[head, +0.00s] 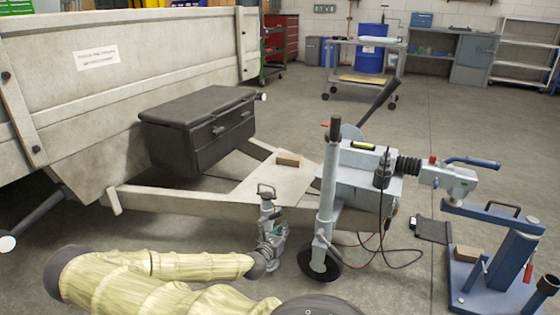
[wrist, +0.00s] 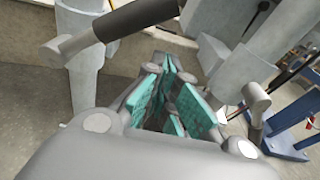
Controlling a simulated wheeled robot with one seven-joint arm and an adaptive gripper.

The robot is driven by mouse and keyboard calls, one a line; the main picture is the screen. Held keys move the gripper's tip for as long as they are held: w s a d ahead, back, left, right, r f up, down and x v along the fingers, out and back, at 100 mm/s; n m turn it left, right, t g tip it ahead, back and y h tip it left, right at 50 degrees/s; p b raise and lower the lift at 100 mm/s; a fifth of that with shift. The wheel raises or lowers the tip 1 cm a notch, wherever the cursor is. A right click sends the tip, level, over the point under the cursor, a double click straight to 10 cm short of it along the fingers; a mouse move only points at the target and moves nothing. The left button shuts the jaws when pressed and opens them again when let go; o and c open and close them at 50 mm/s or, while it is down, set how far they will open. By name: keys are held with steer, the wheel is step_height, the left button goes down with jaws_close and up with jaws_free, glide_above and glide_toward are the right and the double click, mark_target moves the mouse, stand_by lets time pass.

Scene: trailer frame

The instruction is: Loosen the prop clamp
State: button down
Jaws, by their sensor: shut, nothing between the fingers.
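My gripper (head: 275,240) is shut and empty, with teal finger pads, low in front of the trailer drawbar. It also shows in the wrist view (wrist: 172,75). A grey prop (head: 267,205) with a small looped handle on top stands right behind the fingers in the head view. In the wrist view a grey post (wrist: 88,85) and a dark round grip (wrist: 135,20) on a grey lever lie just beyond and left of the fingers. I cannot tell whether the fingers touch them. The clamp itself is partly hidden by my gripper.
The jockey wheel post (head: 328,185) stands close to the right of my gripper. The trailer frame (head: 180,203) runs behind it, with a black toolbox (head: 195,125). A blue stand (head: 495,255) is at right. Cables hang by the coupling (head: 450,178).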

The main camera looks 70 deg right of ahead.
steer(key=f+p+v, duration=0.1)
steer(key=p+v, duration=0.1)
steer(key=v, duration=0.7)
steer(key=shift+a+f, duration=0.25)
steer(key=shift+a, duration=0.2)
stand_by(0.3)
